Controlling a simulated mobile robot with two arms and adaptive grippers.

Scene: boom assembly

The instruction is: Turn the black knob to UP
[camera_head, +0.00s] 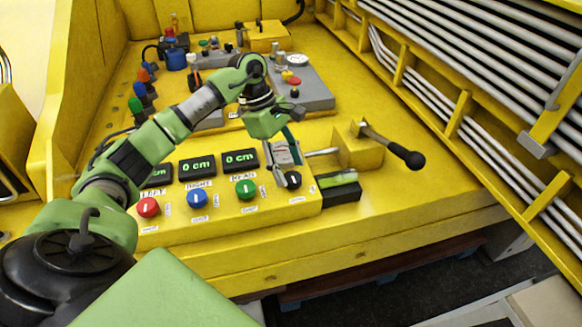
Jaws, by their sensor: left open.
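The black knob (293,180) is at the right end of a row of knobs on the yellow control panel, in the head view. A light mark shows on its face, but its setting is too small to read. My left gripper (284,167) is open and hangs just above and behind the knob, with its fingertips close to it. I cannot tell whether a finger touches the knob. The gripper partly covers the panel behind the knob. My right gripper is not in view.
Green (245,189), blue (197,199) and red (148,207) knobs stand left of the black one, below small green-digit displays (240,161). More controls stand behind, and metal pipes run along the right.

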